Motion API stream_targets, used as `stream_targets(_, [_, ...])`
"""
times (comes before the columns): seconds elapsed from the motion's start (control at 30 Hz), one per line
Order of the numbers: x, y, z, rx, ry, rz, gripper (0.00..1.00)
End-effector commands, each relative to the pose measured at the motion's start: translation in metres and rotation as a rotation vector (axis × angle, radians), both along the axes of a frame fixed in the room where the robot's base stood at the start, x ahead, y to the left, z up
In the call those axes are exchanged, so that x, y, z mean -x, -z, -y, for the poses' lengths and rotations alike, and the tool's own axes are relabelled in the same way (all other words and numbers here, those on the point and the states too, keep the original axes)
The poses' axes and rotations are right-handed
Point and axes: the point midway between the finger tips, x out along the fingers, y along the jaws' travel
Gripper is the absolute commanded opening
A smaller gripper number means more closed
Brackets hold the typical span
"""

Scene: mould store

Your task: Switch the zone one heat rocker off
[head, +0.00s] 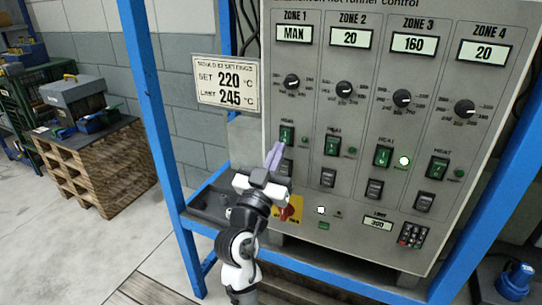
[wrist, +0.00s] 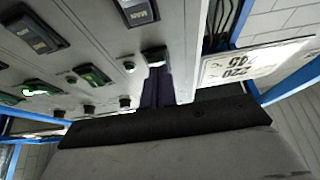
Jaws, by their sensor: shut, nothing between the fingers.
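The zone one heat rocker (head: 287,135) is a green switch in a dark frame at the left of the grey control panel (head: 320,105), below the zone 1 dial (head: 291,82). The small lamp (head: 305,140) to its right looks dark. My gripper (head: 275,153) is shut and empty, with its purple fingers pointing up at the panel just below and left of this rocker. In the wrist view the fingers (wrist: 157,88) end close to a green rocker (wrist: 154,56). I cannot tell whether they touch it. My gripper partly covers the black lower zone 1 switch (head: 286,167).
Similar green rockers for zone 2 (head: 332,145), zone 3 (head: 383,156) and zone 4 (head: 438,167) stand to the right. The zone 3 lamp (head: 404,161) glows. A red-and-yellow rotary switch (head: 289,211) is beside my wrist. A blue frame post (head: 150,100) stands left.

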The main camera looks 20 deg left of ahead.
Motion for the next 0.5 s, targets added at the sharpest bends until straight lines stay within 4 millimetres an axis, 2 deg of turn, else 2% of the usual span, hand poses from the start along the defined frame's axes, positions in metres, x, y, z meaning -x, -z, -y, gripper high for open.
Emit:
stream_targets(0.33, [-0.0012, 0.0008, 0.0001, -0.001, 0.000, 0.001, 0.00])
stream_targets(0.5, [-0.0035, 0.0074, 0.0000, 0.000, 0.000, 0.023, 0.00])
